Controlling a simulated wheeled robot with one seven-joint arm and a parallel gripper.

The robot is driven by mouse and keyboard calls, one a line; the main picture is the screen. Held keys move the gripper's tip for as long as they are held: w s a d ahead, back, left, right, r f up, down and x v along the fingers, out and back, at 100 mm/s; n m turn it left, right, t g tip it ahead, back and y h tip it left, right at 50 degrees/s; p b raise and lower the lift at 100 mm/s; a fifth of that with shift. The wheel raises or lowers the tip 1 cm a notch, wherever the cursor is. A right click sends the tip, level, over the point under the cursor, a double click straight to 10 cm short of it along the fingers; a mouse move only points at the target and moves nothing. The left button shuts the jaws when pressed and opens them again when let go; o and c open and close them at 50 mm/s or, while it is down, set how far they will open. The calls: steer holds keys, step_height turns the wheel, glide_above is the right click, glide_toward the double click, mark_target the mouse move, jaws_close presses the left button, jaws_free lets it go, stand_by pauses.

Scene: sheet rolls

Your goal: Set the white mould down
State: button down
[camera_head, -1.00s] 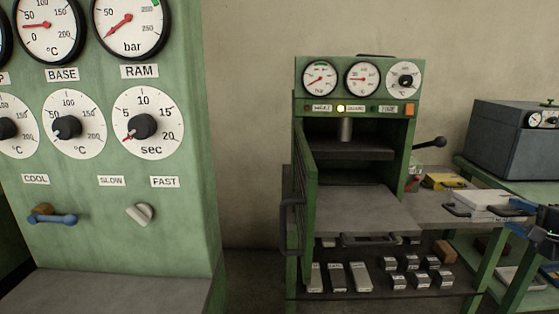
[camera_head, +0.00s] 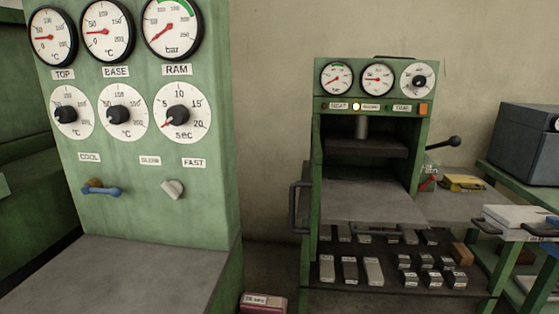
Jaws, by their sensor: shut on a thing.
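The white mould (camera_head: 515,216) is a flat, pale block with dark handles at the right edge of the head view. Its right end is cut off by the frame. A small blue part of my gripper (camera_head: 553,220) shows at that edge, shut on the mould. Most of my gripper is out of view. The mould appears level, in front of the side bench by the green press. I cannot tell whether it touches a surface.
The green press (camera_head: 370,150) stands open, with a grey plate (camera_head: 365,202) at its front. A yellow mould (camera_head: 462,183) lies to its right. Small metal blocks (camera_head: 372,270) fill the shelf below. A green control cabinet (camera_head: 140,175) with a bare grey ledge (camera_head: 120,275) is at left.

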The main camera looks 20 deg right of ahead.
steer(key=w+a+f+n+y, duration=0.2)
steer(key=w+a+f, duration=0.4)
steer(key=a, duration=1)
steer(key=w+a+f+n+t+y, duration=0.1)
steer(key=w+a+f, duration=0.6)
steer(key=a, duration=0.8)
steer(key=w+a+f+n+t+y, duration=0.1)
steer(key=w+a+f+n+y, duration=0.2)
steer(key=w+a+f, duration=0.3)
steer(key=a+f+y, duration=0.1)
steer(key=a+f, duration=0.3)
steer(key=a, duration=0.6)
steer(key=shift+w+a+f+y, duration=0.2)
steer(key=shift+a+f+y, duration=0.05)
steer(key=shift+a+y, duration=0.15)
steer(key=shift+s, duration=0.15)
